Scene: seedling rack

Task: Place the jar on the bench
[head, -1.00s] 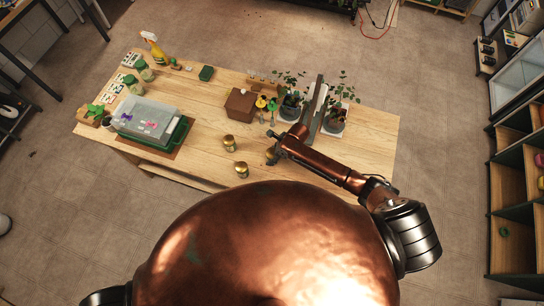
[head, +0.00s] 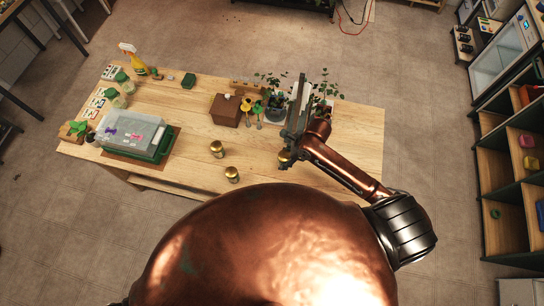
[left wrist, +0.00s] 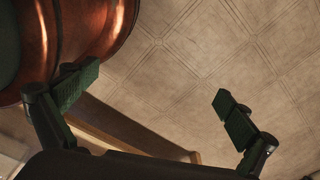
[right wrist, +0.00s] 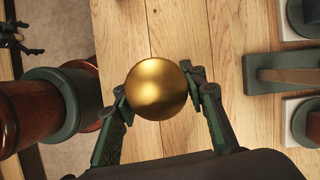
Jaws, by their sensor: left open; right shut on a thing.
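A jar with a round gold lid (right wrist: 157,89) sits between the fingers of my right gripper (right wrist: 160,92), which is shut on it. The lid hides the jar's body in the right wrist view. In the head view the held jar (head: 284,156) is small, over the front right part of the wooden bench (head: 345,150). I cannot tell whether its base touches the bench. My left gripper (left wrist: 160,105) is open and empty in the left wrist view, with floor and a wooden edge behind it. It is not visible in the head view.
Two similar gold-lidded jars (head: 217,149) (head: 232,174) stand left of the held one. A brown box (head: 226,110), potted plants (head: 275,108) and a green tray with a clear lid (head: 130,135) occupy the bench. The bench's right end looks clear.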

